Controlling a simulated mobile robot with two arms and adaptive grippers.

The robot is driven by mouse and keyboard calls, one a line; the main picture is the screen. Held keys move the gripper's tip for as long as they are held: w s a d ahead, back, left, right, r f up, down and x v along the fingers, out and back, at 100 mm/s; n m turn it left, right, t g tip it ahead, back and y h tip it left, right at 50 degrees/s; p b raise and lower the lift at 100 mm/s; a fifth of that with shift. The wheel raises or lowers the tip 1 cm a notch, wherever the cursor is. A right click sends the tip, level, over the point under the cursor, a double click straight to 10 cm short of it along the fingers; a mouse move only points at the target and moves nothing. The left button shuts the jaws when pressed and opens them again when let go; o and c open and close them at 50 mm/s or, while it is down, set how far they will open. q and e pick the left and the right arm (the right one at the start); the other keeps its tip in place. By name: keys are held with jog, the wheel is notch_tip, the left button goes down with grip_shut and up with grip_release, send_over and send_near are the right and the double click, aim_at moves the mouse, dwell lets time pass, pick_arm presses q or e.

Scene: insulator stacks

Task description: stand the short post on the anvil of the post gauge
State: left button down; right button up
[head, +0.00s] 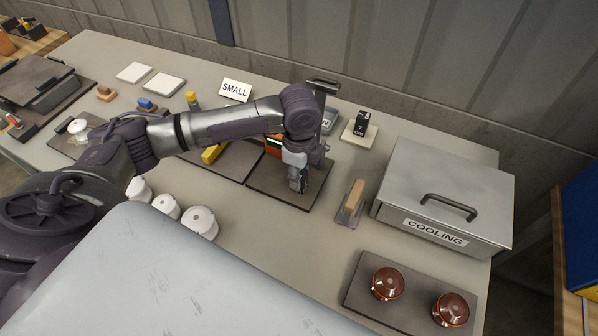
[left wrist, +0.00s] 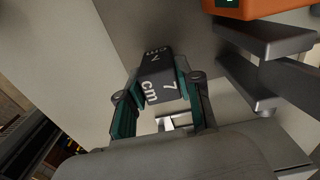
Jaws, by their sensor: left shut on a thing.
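My left gripper (head: 298,182) is low over the dark base plate of the post gauge (head: 263,178), right beside its orange housing (head: 273,147). In the left wrist view the teal-padded fingers of my left gripper (left wrist: 160,105) are shut on a black post (left wrist: 158,80) marked "7 cm". The orange housing (left wrist: 262,8) and grey metal arms (left wrist: 262,42) of the gauge are to the right of the post there, with a gap between. I cannot tell whether the post's foot touches the anvil. My right gripper is not in view.
Another black marked block (head: 361,123) stands on a pale pad behind. A wooden-handled tool (head: 352,196) and a grey "COOLING" box (head: 445,190) are to the right. Brown insulators (head: 387,283) sit on a front-right mat; white ones (head: 200,222) stand at front left.

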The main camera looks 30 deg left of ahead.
pick_arm(q)
jog(key=c, duration=0.8)
grip_release()
jog(key=shift+o, duration=0.2)
jog(key=shift+r, duration=0.4)
notch_tip(320, 180, up, 11)
jog(key=b, duration=0.1)
jog(key=shift+r+b, duration=0.2)
jog(key=shift+b, duration=0.1)
jog(key=shift+f, duration=0.1)
